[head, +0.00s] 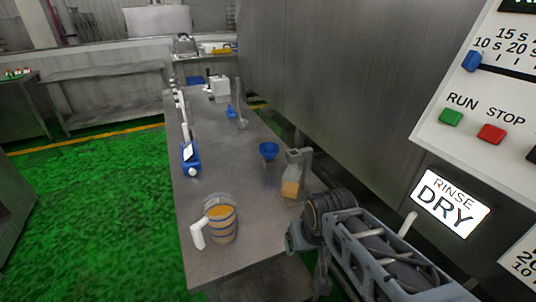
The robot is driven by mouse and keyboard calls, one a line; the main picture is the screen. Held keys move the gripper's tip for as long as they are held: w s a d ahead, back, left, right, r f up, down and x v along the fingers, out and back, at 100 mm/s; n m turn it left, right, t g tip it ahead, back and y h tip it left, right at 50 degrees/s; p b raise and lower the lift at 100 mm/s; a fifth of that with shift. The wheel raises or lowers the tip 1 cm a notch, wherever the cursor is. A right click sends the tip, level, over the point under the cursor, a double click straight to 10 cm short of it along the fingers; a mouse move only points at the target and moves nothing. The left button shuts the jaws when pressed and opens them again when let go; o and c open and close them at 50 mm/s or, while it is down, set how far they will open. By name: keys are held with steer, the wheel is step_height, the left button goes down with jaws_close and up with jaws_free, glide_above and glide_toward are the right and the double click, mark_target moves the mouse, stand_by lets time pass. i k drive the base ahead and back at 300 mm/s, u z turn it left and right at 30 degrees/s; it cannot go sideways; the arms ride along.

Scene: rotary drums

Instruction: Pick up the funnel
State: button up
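A small blue funnel (269,149) with a wide, dark-looking mouth sits on the steel table, right of its middle. It stands behind a squarish bottle with orange contents. My arm reaches in from the lower right, its dark ribbed joint over the table's right edge. A narrow grey part, which seems to be my gripper (321,283), hangs below that joint, in front of the funnel and to its right, well apart from it. Its fingers are too small and dark to read. Nothing is seen touching the funnel.
The squarish bottle (291,185) stands between the funnel and my arm. A pitcher (222,222) with orange contents is at the near left. A blue-and-white device (190,157) lies along the left edge. A control panel (490,120) and steel wall flank the right. The table's middle is clear.

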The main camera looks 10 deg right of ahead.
mark_target(269, 150)
steer(key=k, duration=1)
steer(key=u, duration=1.55)
steer(key=i, duration=4.25)
steer(key=z, duration=4.15)
steer(key=i, duration=1)
steer(key=u, duration=0.05)
